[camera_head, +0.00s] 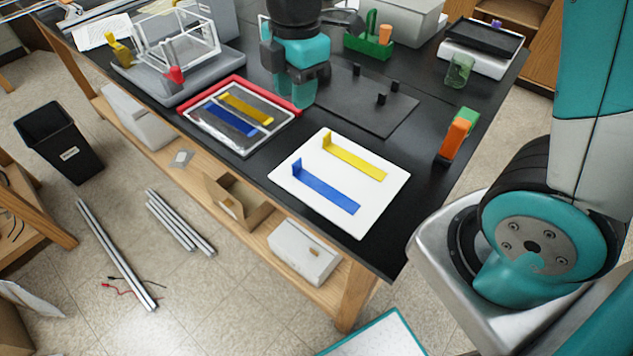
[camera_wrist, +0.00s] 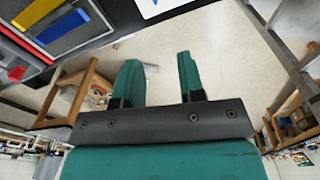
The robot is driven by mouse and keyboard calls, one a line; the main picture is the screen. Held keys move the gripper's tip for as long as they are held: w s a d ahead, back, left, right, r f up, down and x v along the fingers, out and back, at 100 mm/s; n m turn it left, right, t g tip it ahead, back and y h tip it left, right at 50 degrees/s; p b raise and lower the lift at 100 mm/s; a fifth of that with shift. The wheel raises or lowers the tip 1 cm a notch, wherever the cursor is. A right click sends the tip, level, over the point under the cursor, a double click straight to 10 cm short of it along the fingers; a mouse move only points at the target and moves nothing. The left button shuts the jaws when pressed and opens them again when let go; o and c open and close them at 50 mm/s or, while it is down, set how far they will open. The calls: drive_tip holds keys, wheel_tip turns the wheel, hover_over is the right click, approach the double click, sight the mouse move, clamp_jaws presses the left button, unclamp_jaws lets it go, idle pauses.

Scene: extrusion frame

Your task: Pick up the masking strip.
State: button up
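A blue strip (camera_head: 325,190) and a yellow strip (camera_head: 355,159), each with a raised tab at its left end, lie on a white board (camera_head: 290,188). Another yellow strip (camera_head: 247,108) and blue strip (camera_head: 230,121) lie in a red-edged tray (camera_head: 240,150); this yellow strip (camera_wrist: 36,12) and blue strip (camera_wrist: 62,26) also show in the wrist view at upper left. I cannot tell which is the masking strip. My gripper (camera_head: 291,94) is above the table behind the tray; in the wrist view (camera_wrist: 157,65) its teal fingers are apart with nothing between them.
A grey fixture with a white wire frame (camera_head: 178,45) stands at left. A dark plate with black pegs (camera_head: 365,100) lies behind the board. An orange and green tool (camera_head: 457,135) stands at right, near a green cup (camera_head: 459,70). Bare black tabletop surrounds the board.

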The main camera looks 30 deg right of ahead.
drive_tip(key=w+f+n, duration=0.2)
drive_tip(key=p, duration=0.2)
approach(300, 158)
drive_tip(key=shift+h, duration=0.3)
drive_tip(key=f, duration=0.5)
drive_tip(key=shift+w+a+f, duration=0.2)
drive_tip(key=shift+a, duration=0.05)
drive_tip(key=shift+s+f+p, duration=0.15)
drive_tip(key=shift+f+p, duration=0.9)
drive_tip(key=shift+f, duration=1.65)
clamp_jaws()
